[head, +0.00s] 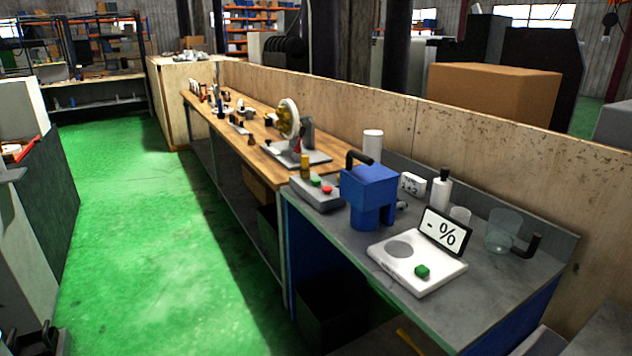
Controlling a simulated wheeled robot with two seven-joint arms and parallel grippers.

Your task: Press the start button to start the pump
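A grey control box (318,194) sits on the grey bench top, at the left end beside the wooden bench. On its top are a green button (316,182) and a red button (327,189). A yellow knob-like part (305,165) stands at its back. A blue machine (368,192) with a dark handle, possibly the pump, stands just right of the box. A white device (415,268) with a "- %" display and a green button (422,271) lies nearer the front. No labels on the buttons are readable. Neither of my grippers is clearly in view.
A white bottle (441,190), a clear beaker (503,230) and a white cylinder (373,146) stand on the grey bench (485,290). A wooden bench (240,125) holding several tools runs behind left. The green floor (150,240) is open on the left.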

